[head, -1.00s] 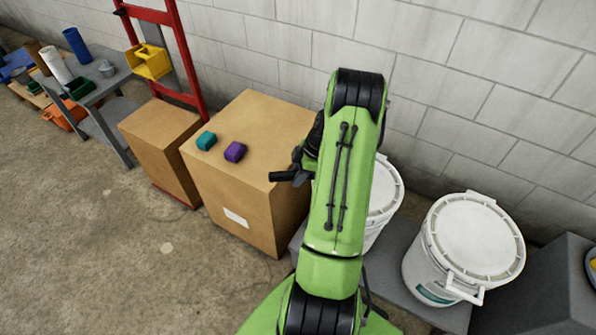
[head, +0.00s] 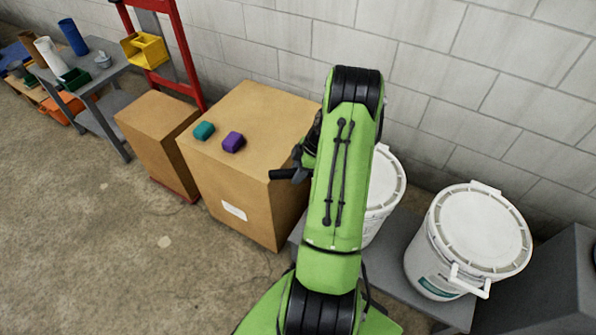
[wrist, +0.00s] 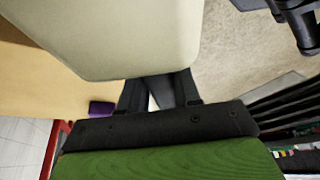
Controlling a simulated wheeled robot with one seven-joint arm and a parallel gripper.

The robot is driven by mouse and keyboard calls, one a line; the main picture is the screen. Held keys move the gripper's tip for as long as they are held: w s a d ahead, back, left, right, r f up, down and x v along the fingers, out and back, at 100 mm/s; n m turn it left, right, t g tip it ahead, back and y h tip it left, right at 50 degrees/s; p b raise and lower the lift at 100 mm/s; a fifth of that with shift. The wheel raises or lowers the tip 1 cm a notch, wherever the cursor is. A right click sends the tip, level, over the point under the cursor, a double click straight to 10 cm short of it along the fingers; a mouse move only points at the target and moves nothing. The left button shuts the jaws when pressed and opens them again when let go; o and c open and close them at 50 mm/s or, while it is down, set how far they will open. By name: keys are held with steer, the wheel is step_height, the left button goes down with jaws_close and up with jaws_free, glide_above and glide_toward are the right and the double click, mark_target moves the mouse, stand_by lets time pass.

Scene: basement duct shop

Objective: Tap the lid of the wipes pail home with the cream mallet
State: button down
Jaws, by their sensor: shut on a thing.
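The cream mallet (wrist: 120,35) fills the upper left of the wrist view as a large pale head, close to the camera. My gripper (wrist: 160,92) is shut on the mallet; the grip itself is largely hidden behind the head. In the head view my arm hides most of the gripper, and a dark bar (head: 284,174) sticks out left of the arm. A white pail (head: 432,262) with a white lid (head: 482,228) and a teal label stands at the right. A second white lidded pail (head: 384,190) is partly hidden behind my arm. I cannot tell which is the wipes pail.
Both pails stand on a low grey platform (head: 402,255) along the block wall. A large cardboard box (head: 250,112) left of my arm carries a teal block (head: 204,131) and a purple block (head: 233,142). A grey block (head: 555,285) stands at far right. Floor at left is open.

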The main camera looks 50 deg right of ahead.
steer(key=shift+r+p, duration=0.9)
steer(key=shift+r, duration=0.85)
steer(key=shift+r, duration=0.1)
step_height(320, 180, up, 4)
steer(key=shift+r+p, duration=0.1)
steer(key=shift+p, duration=1.15)
steer(key=shift+f, duration=0.2)
